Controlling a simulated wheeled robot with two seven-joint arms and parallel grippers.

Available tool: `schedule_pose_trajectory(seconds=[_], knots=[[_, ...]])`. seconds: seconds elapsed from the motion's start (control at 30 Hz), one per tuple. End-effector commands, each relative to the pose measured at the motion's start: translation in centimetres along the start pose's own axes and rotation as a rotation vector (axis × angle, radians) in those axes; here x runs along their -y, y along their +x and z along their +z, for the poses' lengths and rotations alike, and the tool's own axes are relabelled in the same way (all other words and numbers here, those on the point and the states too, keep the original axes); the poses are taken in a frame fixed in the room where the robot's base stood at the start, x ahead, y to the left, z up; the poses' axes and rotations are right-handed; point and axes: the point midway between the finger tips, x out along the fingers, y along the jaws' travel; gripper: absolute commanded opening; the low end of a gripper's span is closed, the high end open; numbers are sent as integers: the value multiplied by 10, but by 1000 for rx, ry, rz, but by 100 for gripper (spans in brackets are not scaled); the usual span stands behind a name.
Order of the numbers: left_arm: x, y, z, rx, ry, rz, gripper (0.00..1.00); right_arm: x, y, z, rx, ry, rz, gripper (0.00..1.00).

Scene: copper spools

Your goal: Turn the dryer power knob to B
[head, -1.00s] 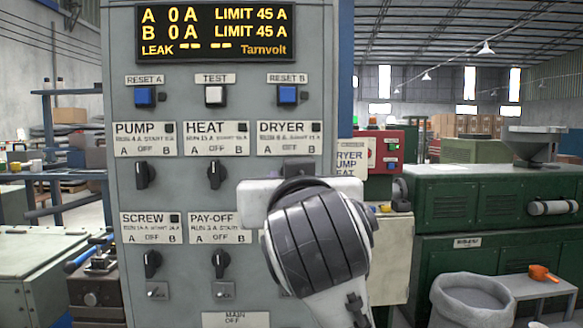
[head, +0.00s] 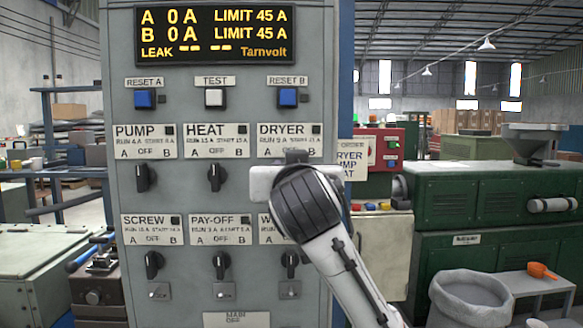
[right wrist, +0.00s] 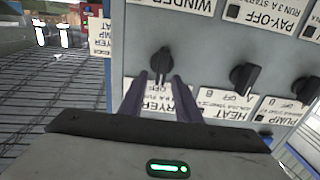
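The grey control panel (head: 233,200) fills the left and middle of the head view. Its DRYER label (head: 290,140) has A at left, OFF in the middle and B at right. The dryer knob is hidden behind my right gripper (head: 297,158) there. In the right wrist view, which shows the panel upside down, the black dryer knob (right wrist: 161,60) stands roughly upright, in line with OFF. My right gripper's two fingers (right wrist: 158,82) are apart, one on each side of the knob's line. I cannot tell whether they touch it. My left gripper is not in view.
The heat knob (head: 216,177) and pump knob (head: 143,177) are to the left. The winder knob (head: 290,263) is below, beside my right arm. The display (head: 214,34) reads 0 A for A and B. A green machine (head: 480,215) stands to the right.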

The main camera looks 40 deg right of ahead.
Motion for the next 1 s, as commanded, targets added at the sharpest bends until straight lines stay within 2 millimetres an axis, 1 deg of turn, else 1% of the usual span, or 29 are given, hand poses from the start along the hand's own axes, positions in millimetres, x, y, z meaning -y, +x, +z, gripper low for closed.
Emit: schedule_pose_trajectory(seconds=[0.1, 0.17, 0.2, 0.27, 0.3, 0.47, 0.67, 0.87, 1.0], knots=[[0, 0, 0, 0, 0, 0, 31, 0, 0, 0, 0, 0, 0, 30], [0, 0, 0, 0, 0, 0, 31, 0, 0, 0, 0, 0, 0, 20], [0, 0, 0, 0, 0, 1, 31, 0, 0, 0, 0, 0, 0, 14], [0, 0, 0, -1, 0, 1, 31, 0, 0, 0, 0, 0, 0, 3], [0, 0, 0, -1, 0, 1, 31, 0, 0, 0, 0, 0, 0, 0], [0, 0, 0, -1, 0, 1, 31, 0, 0, 0, 0, 2, 0, 0], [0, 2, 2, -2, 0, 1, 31, -1, -1, 1, 0, 44, 0, 0], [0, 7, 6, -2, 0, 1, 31, -3, -1, 2, 2, 158, -1, 0], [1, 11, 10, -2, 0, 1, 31, -4, -1, 3, 2, 273, -3, 0]])
